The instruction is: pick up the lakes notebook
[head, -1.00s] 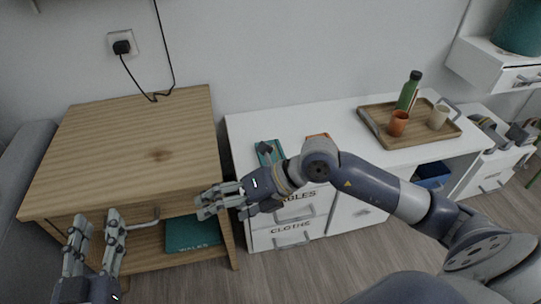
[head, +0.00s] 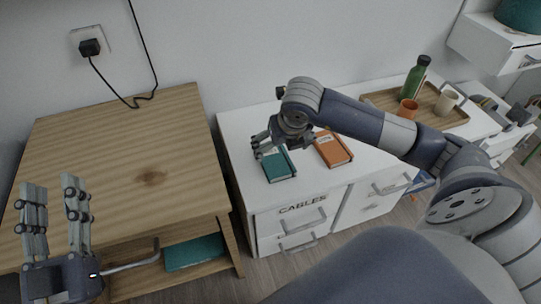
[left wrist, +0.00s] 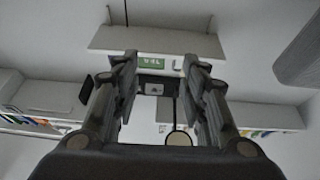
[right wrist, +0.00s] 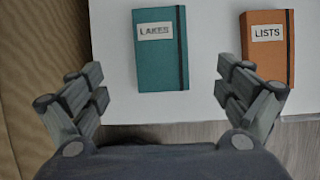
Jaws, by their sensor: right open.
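The lakes notebook (head: 280,167) is teal and lies flat on the white desk near its left end. In the right wrist view the notebook (right wrist: 161,62) shows a white label reading LAKES and a dark elastic band along its right side. My right gripper (head: 262,145) is open and empty above the notebook, beside its left edge in the head view. In the right wrist view the notebook lies ahead, between the open fingers. My left gripper (head: 54,196) is open and empty, raised at the front of the wooden table.
An orange notebook labelled LISTS (right wrist: 268,48) lies just right of the lakes one. A wooden tray (head: 457,116) holds a green bottle (head: 414,77) and cups. Another teal book (head: 194,252) lies on the shelf under the wooden table (head: 110,150). The tabletop is clear.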

